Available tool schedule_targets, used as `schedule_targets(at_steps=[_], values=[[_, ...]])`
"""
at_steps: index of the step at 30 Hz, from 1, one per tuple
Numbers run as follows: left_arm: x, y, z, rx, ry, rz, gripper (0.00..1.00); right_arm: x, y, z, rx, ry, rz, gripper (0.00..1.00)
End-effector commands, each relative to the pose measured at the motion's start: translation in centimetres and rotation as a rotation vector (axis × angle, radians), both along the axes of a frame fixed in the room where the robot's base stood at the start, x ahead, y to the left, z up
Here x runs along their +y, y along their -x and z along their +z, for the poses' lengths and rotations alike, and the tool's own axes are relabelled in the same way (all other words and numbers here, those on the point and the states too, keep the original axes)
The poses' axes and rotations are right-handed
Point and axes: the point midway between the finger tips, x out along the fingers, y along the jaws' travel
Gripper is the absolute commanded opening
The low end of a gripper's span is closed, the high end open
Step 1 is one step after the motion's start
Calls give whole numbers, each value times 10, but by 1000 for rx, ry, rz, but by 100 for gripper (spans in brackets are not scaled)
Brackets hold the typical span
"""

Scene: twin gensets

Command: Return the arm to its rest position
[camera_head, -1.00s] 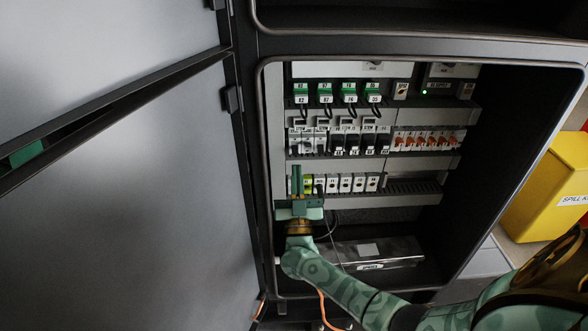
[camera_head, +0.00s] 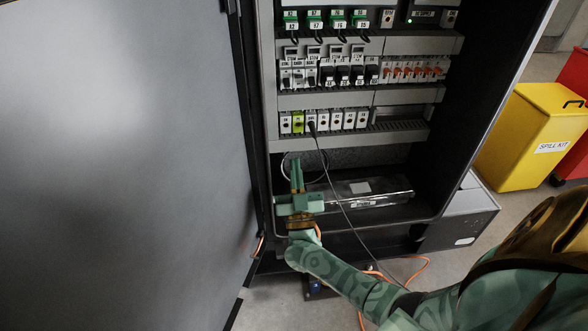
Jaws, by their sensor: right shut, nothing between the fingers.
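My right arm reaches in from the lower right. Its green right gripper (camera_head: 297,178) is shut and empty, with the fingers pointing up, at the lower front of the open cabinet (camera_head: 446,150). It shows in front of the cabinet's lower part, below the lowest row of terminal modules (camera_head: 335,119). A black cable (camera_head: 335,182) runs from that row down past the gripper's right side. My left gripper is not in view.
The cabinet's grey door (camera_head: 130,170) stands open at left. A clear-topped tray (camera_head: 370,192) lies on the cabinet floor. Orange cables (camera_head: 416,272) lie on the floor below. A yellow spill kit bin (camera_head: 530,135) and a red bin stand at right.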

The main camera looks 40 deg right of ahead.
Motion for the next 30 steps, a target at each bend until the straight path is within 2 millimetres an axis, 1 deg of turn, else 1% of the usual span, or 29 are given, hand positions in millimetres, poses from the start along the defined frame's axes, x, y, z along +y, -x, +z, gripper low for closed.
schedule_targets(at_steps=[11,14,17,20,21,23,24,26,27,29,30], values=[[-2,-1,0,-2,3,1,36,0,0,0,1,0,1,0],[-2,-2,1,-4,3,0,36,4,0,-10,39,7,20,0],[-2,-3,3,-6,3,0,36,18,4,-48,177,29,96,0],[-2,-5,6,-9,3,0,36,40,19,-115,410,45,213,0],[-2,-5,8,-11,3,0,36,49,31,-146,518,43,262,0],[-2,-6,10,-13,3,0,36,63,55,-194,684,33,330,0],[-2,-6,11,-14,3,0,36,70,74,-224,791,23,370,0],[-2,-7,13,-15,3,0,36,80,107,-267,954,1,422,0],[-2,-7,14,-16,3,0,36,85,133,-293,1060,-14,450,0],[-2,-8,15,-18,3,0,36,92,174,-329,1218,-42,485,0],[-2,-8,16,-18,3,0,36,96,204,-351,1321,-63,502,0]])
